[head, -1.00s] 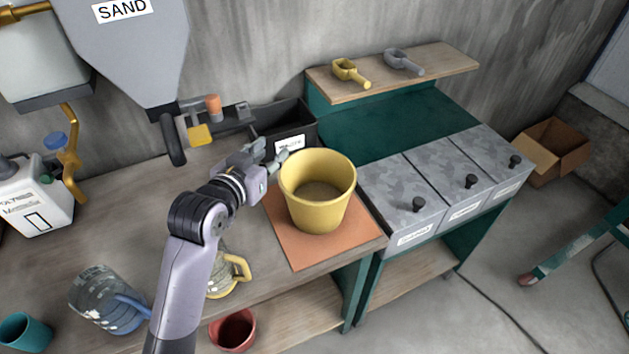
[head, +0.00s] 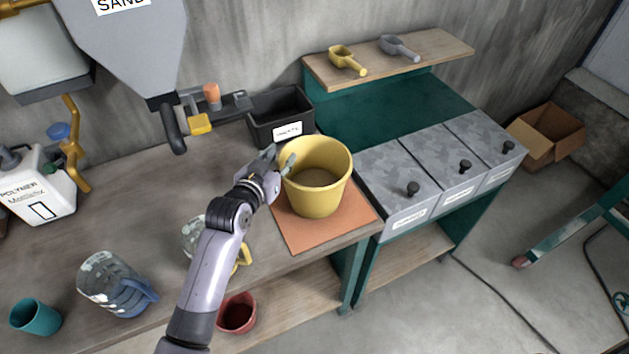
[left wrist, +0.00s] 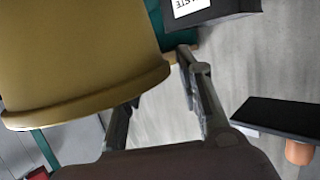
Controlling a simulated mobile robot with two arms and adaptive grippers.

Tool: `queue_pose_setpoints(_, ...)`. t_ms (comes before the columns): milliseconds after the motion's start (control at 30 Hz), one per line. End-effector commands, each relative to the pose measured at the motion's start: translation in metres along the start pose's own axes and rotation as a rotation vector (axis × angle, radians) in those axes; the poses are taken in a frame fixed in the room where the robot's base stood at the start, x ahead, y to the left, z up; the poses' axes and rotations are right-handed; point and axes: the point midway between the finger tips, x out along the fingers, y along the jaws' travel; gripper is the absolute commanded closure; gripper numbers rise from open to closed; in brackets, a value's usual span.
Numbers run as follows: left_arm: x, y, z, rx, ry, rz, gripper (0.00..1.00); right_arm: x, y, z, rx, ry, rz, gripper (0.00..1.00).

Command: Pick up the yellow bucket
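The yellow bucket (head: 318,196) stands upright on an orange mat (head: 302,236) at the right end of the workbench. It contains some brownish material. My left gripper (head: 277,160) is at the bucket's left rim, with one finger overlapping the rim in the head view. In the left wrist view the bucket (left wrist: 75,60) fills the upper left, and the fingers (left wrist: 165,105) are spread apart. One finger is partly hidden behind the bucket's rim; I cannot tell whether it touches. My right gripper is not in view.
A black bin (head: 281,120) stands just behind the bucket. Lidded grey containers (head: 405,185) are to the right. A jug with a yellow handle (head: 243,257) is partly behind my left arm. A blue-handled jug (head: 112,285) and teal cup (head: 36,317) are at left.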

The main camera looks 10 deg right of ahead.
Motion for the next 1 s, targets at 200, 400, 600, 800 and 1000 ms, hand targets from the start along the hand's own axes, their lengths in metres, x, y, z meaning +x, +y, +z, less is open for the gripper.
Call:
queue_pose_setpoints(200,0.023,0.0,-0.001,-0.002,-0.001,0.001,0.67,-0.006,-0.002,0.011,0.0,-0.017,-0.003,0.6)
queue_pose_setpoints(400,0.027,0.0,0.0,-0.001,0.0,0.001,0.67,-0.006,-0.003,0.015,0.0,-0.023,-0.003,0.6)
queue_pose_setpoints(600,0.027,0.0,0.0,-0.001,0.0,0.0,0.72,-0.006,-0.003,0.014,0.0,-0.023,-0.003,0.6)
queue_pose_setpoints(800,0.027,0.0,0.0,-0.001,0.0,0.0,0.86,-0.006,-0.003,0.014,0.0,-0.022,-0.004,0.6)
queue_pose_setpoints(1000,0.027,0.0,0.0,-0.001,0.0,0.0,0.99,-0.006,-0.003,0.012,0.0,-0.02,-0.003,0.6)
